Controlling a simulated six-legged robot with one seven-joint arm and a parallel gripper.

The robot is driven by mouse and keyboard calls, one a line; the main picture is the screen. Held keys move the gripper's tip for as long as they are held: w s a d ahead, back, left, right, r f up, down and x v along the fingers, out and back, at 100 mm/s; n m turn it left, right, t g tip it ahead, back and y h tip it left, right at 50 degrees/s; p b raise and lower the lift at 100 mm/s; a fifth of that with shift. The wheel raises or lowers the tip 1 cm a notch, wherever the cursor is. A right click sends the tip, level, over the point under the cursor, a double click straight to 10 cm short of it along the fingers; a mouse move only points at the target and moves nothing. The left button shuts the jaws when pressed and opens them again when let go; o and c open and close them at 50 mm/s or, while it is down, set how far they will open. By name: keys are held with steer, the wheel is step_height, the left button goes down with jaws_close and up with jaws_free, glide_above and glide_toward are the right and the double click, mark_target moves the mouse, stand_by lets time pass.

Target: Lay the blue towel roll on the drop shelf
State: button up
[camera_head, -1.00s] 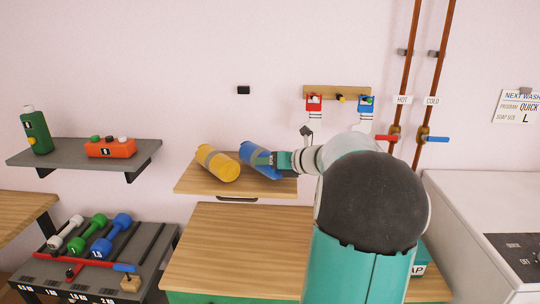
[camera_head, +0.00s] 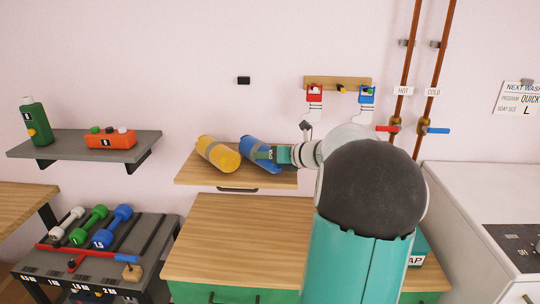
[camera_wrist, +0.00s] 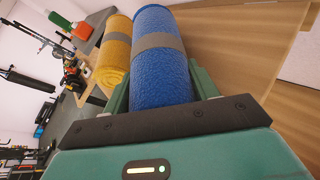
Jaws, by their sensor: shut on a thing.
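The blue towel roll (camera_head: 260,154) is a blue cylinder with a grey band, at the wooden drop shelf (camera_head: 270,181) on the wall. My gripper (camera_head: 272,155) is shut on its near right end. In the wrist view the blue towel roll (camera_wrist: 158,55) lies between the two green fingers of my gripper (camera_wrist: 160,90). A yellow towel roll (camera_head: 218,154) with a grey band lies on the shelf just left of the blue one. I cannot tell whether the blue roll touches the shelf.
A wooden-topped cabinet (camera_head: 235,240) stands below the shelf. A grey shelf (camera_head: 85,146) with a green bottle (camera_head: 36,122) and an orange box (camera_head: 111,139) is at left. A dumbbell rack (camera_head: 140,240) is lower left. Pegs (camera_head: 338,84) hang above, right; a white washer (camera_head: 480,200) stands right.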

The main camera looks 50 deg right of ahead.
steer(key=shift+f, duration=0.15)
steer(key=o, duration=1.2)
steer(key=shift+o, duration=0.2)
